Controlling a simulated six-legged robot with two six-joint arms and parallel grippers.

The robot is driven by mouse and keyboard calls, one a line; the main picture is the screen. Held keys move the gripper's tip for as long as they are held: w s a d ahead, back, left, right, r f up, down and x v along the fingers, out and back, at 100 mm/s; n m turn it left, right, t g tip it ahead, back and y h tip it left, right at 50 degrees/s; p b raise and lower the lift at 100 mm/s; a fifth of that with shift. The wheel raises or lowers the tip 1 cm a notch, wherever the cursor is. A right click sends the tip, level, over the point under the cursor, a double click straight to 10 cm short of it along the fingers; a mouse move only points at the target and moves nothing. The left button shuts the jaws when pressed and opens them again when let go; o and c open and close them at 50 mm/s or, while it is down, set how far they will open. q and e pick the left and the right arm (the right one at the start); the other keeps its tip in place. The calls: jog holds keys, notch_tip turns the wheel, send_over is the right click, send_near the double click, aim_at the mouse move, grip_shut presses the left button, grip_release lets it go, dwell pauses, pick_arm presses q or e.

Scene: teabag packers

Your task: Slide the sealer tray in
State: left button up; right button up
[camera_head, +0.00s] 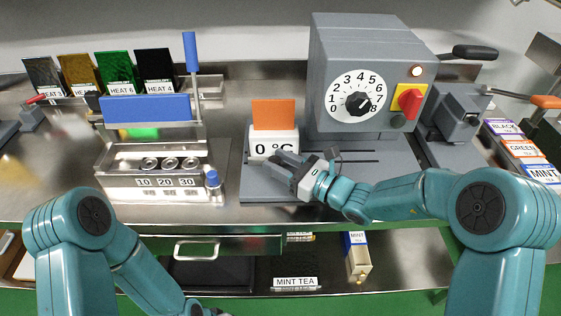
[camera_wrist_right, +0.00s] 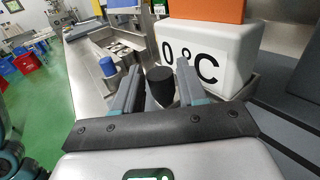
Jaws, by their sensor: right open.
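The grey sealer (camera_head: 345,75) with its numbered dial stands at the back, right of centre. A white block marked "0 °C" (camera_head: 262,141) with an orange panel (camera_head: 273,114) sits in the shallow metal tray (camera_wrist_right: 258,84) before it. My right gripper (camera_head: 279,168) is open, low at the front of the block. In the wrist view, a dark round knob (camera_wrist_right: 160,86) stands between its two fingers (camera_wrist_right: 158,84), with gaps visible; contact cannot be told. The tray's front is largely hidden by the gripper. My left arm is at lower left, its fingers out of view.
A steel holder with round weights (camera_head: 165,164) and a blue-handled lever (camera_head: 191,55) stands left of the block. Coloured heat plates (camera_head: 108,72) stand at back left. Tea boxes (camera_head: 522,150) are at the right. An open drawer (camera_head: 197,248) is below the counter edge.

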grip_shut()
jog(key=shift+d, duration=0.15)
jog(key=d, duration=1.7)
jog(key=shift+r, duration=0.1)
jog(key=shift+d, duration=0.1)
grip_release()
jog(key=shift+d, duration=0.2)
jog(key=shift+a, duration=0.1)
jog(key=shift+a, duration=0.1)
